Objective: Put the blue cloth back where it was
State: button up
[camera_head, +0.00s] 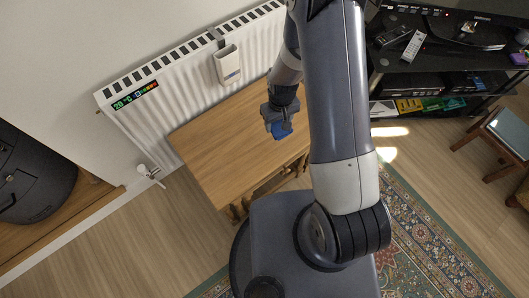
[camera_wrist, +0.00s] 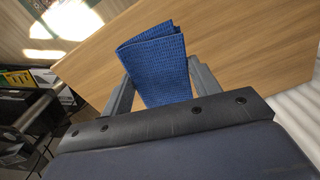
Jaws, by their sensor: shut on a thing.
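The blue cloth (camera_wrist: 158,68) is folded and has a waffle-like texture. My gripper (camera_wrist: 156,82) is shut on it, with one finger on each side in the wrist view. In the head view my gripper (camera_head: 281,116) is over the wooden table, and the blue cloth (camera_head: 282,131) shows below its fingers. The wooden table (camera_head: 222,141) has a bare top where it shows. I cannot tell whether the cloth touches the tabletop.
A white radiator (camera_head: 188,79) with a small white holder (camera_head: 228,66) hung on it stands along the wall behind the table. A black TV shelf (camera_head: 440,62) with remotes and cases is at the right. A patterned rug (camera_head: 425,230) lies on the floor. A stool (camera_head: 510,132) stands far right.

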aim_at(267, 148)
jog(key=shift+s+a+f+n+b, duration=0.35)
jog(key=shift+a+f+b, duration=0.45)
jog(key=shift+f, duration=1.2)
jog(key=shift+s+a+f+n+b, duration=0.4)
jog(key=shift+f+b, duration=0.65)
jog(key=shift+f, duration=0.95)
jog(key=shift+s+a+f+n+b, duration=0.2)
jog(key=shift+a+f+n+b, duration=0.45)
jog(key=shift+f, duration=1.35)
jog(key=shift+a+f+b, duration=0.1)
jog(key=shift+b, duration=0.2)
jog(key=shift+f, duration=0.15)
jog(key=o, duration=1.1)
jog(key=shift+r, duration=0.2)
notch_tip(267, 148, up, 12)
jog(key=p, duration=0.2)
